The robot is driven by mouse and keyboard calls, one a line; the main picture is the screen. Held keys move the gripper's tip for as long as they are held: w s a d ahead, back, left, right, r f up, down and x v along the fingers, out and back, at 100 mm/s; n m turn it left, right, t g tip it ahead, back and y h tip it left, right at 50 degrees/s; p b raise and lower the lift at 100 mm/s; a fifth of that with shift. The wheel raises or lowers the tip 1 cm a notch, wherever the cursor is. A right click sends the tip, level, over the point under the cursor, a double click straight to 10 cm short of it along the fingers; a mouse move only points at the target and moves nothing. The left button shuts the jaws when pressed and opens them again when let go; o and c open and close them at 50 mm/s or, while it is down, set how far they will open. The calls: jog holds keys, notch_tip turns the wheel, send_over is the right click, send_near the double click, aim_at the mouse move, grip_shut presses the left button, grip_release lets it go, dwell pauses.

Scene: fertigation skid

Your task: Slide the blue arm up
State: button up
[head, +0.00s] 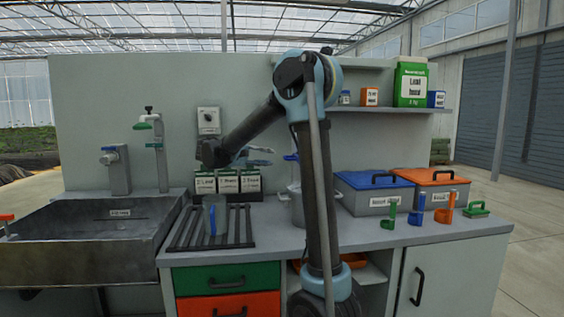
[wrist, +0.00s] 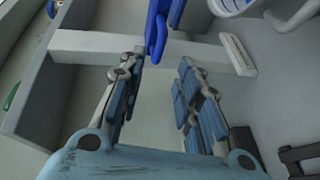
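In the wrist view, the blue arm (wrist: 157,28) is an upright, narrow blue lever in front of a pale grey bar (wrist: 90,47), just beyond my fingertips. In the head view, a small bit of blue (head: 290,157) shows beside my arm, which hides what is around it. My gripper (wrist: 160,66) is open, with its two padded fingers apart and nothing between them. The lower end of the blue arm is close to the left fingertip; I cannot tell whether they touch. In the head view, my gripper (head: 262,156) points right, above the labelled boxes.
Three labelled boxes (head: 227,183) stand below my gripper, with a metal pot (head: 290,208) to their right. A slatted rack (head: 185,230) holds a clear jug (head: 215,208). Lidded blue (head: 374,200) and orange bins stand right. A shelf (head: 400,110) juts out above. A sink lies left.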

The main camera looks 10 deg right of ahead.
aim_at(284, 158)
jog(key=x, duration=0.8)
grip_shut()
